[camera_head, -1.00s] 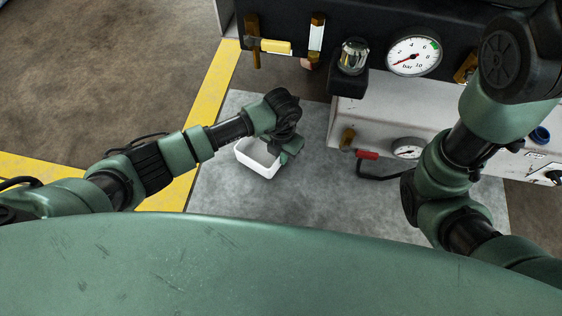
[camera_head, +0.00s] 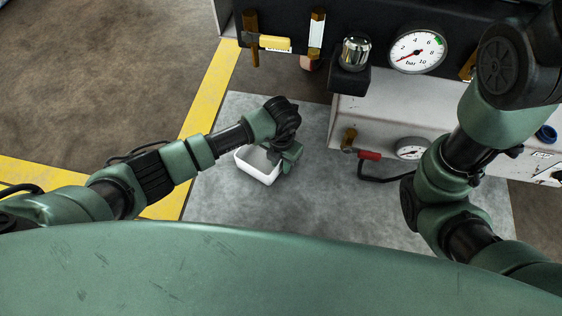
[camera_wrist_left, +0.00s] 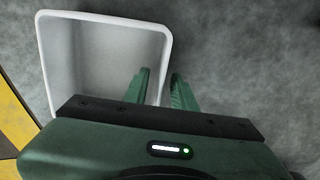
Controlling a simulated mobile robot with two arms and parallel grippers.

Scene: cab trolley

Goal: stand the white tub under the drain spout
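The white tub (camera_head: 257,174) is an open square container over the grey mat, left of the machine. In the left wrist view the tub (camera_wrist_left: 101,20) fills the upper left. My left gripper (camera_head: 290,160) is at the tub's right wall. In the left wrist view my left gripper (camera_wrist_left: 161,78) has one finger inside the tub and one outside, with the wall between them. It looks shut on that wall. Brass fittings show on the machine: one by a yellow handle (camera_head: 275,43), another (camera_head: 349,136) by a red handle. I cannot tell which is the drain spout.
The machine has a dark upper body, a large gauge (camera_head: 417,50), a glass-topped cup (camera_head: 356,52) and a pale lower box (camera_head: 380,112). The grey mat (camera_head: 310,205) is clear in front. My right arm stands at right.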

